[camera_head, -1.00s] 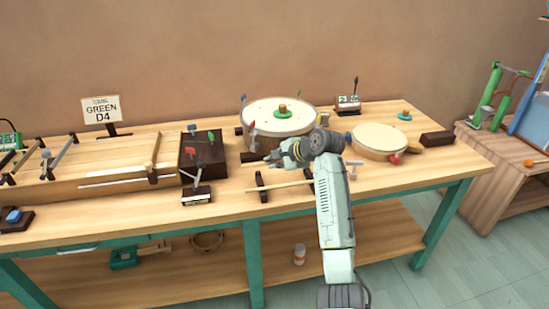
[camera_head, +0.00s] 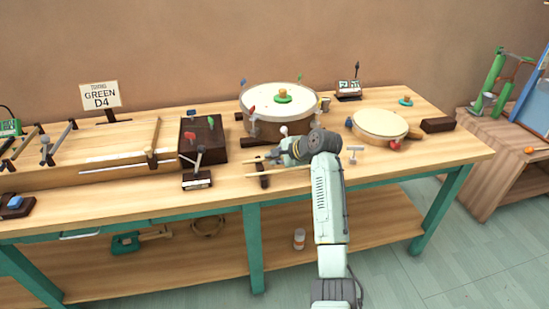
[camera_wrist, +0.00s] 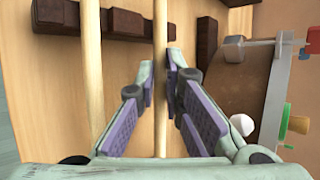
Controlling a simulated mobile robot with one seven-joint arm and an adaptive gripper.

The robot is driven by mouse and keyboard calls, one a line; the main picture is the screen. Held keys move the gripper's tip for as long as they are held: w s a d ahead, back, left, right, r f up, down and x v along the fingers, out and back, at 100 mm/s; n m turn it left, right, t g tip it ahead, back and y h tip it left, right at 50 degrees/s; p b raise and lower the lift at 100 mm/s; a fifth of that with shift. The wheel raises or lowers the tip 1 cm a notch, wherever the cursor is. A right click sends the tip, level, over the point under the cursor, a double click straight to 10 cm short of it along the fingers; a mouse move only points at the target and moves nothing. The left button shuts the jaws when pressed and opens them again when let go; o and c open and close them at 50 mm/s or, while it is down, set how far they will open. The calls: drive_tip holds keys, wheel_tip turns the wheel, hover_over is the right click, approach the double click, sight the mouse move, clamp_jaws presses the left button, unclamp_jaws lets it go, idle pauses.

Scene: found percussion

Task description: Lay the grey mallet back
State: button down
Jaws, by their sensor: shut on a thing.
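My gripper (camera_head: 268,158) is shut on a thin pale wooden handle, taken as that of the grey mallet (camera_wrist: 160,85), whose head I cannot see. In the wrist view the handle runs lengthwise between the purple-padded fingers (camera_wrist: 159,66) and passes over a dark rack block (camera_wrist: 122,24). I cannot tell whether it touches the block. The rack also shows in the head view (camera_head: 263,181), just below and in front of my gripper. A second wooden stick (camera_wrist: 91,80) lies alongside, to the left in the wrist view and nearer the front in the head view (camera_head: 285,171).
A large drum (camera_head: 262,127) stands just behind my gripper, and a smaller round drum (camera_head: 380,123) is to the right. A dark box (camera_head: 212,145) and a small stand with coloured-headed sticks (camera_head: 197,181) are to the left.

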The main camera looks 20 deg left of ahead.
drive_tip(key=shift+f, duration=0.25)
drive_tip(key=c, duration=1.6)
unclamp_jaws()
drive_tip(key=shift+c, duration=0.2)
drive_tip(key=v, duration=1.2)
